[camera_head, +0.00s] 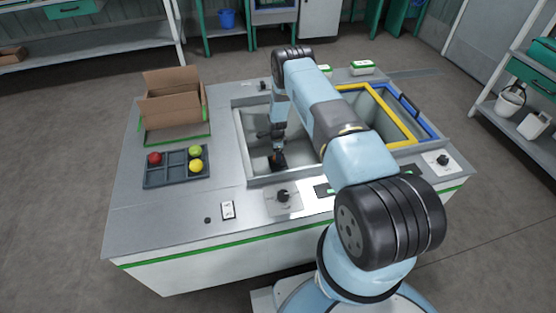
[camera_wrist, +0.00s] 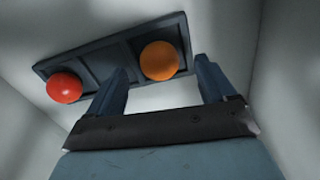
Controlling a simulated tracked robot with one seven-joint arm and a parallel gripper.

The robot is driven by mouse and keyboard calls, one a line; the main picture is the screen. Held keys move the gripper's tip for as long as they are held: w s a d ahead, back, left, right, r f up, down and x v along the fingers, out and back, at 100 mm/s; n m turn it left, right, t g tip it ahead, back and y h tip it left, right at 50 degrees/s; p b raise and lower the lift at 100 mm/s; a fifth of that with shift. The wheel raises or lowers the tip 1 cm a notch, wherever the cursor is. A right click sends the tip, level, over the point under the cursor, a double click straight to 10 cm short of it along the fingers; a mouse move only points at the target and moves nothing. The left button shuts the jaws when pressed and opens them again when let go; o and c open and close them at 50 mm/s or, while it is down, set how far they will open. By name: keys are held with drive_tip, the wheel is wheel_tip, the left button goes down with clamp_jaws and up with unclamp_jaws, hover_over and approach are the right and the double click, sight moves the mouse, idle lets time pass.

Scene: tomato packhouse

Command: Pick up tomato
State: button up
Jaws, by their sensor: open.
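My gripper (camera_head: 277,160) reaches down into the grey basin in the counter. In the wrist view its two fingers (camera_wrist: 160,66) are apart, with nothing held between them. An orange tomato (camera_wrist: 159,60) sits in a dark tray (camera_wrist: 112,40), in line with the gap between the fingers and beyond them. A red tomato (camera_wrist: 64,87) sits at the left end of that tray. In the head view the arm and basin wall hide this tray and its tomatoes.
On the counter left of the basin (camera_head: 240,132), a grey divided tray (camera_head: 150,183) holds red (camera_head: 154,158), green (camera_head: 195,150) and yellow (camera_head: 195,166) tomatoes. An open cardboard box (camera_head: 172,108) stands behind it. Yellow-rimmed (camera_head: 385,116) and blue-rimmed (camera_head: 415,112) bins are right of my arm.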

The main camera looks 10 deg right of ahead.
drive_tip(key=shift+f, duration=1.6)
drive_tip(key=shift+c, duration=0.4)
drive_tip(key=shift+s, duration=0.1)
drive_tip(key=c, duration=0.8)
